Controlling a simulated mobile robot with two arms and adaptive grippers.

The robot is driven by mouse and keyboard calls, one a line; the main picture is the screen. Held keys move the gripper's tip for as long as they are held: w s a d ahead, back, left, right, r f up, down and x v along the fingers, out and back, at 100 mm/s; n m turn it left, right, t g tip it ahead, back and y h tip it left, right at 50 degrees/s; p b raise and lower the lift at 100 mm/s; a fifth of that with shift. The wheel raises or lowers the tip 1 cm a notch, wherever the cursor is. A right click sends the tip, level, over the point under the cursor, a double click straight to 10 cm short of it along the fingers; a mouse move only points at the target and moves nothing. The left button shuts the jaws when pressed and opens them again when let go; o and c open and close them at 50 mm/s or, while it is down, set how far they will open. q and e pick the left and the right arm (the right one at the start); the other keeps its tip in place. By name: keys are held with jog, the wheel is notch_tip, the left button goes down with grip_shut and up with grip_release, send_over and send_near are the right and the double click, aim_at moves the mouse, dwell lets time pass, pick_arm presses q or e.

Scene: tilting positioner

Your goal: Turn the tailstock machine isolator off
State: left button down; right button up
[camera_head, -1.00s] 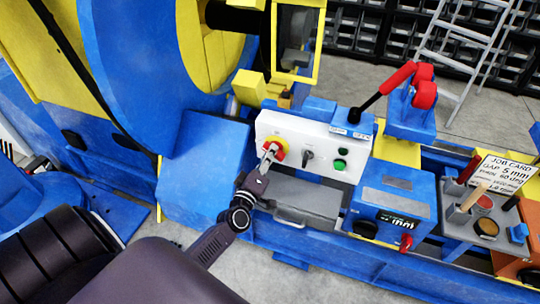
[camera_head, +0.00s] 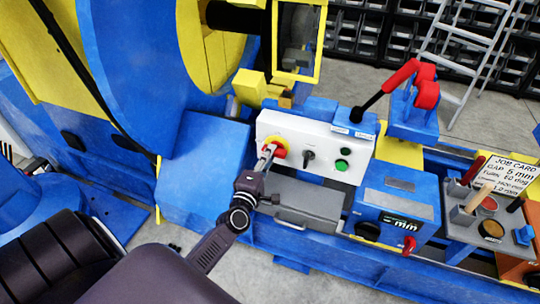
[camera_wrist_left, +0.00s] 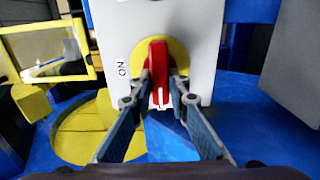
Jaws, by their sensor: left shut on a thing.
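The isolator (camera_head: 275,146) is a red rotary handle on a yellow round plate, at the left end of a white control panel (camera_head: 325,160). In the left wrist view the red handle (camera_wrist_left: 158,68) stands upright in the picture, in front of the yellow plate, with an "ON" label (camera_wrist_left: 122,68) to its left. My left gripper (camera_head: 266,158) is at the handle, and its two fingers (camera_wrist_left: 157,95) are closed against the handle's sides. The handle's lower part lies between the fingertips. My right gripper is not in view.
The panel also has a black selector switch (camera_head: 308,155) and a green button (camera_head: 342,165). A blue box with a display (camera_head: 395,210) and a tool shelf with a job card (camera_head: 505,177) stand to the right. A large blue disc (camera_head: 130,70) stands left.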

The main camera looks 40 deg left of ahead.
pick_arm(q)
jog(key=shift+f, duration=0.1)
jog(key=c, duration=1.8)
grip_release()
jog(key=shift+c, duration=0.2)
jog(key=v, duration=1.2)
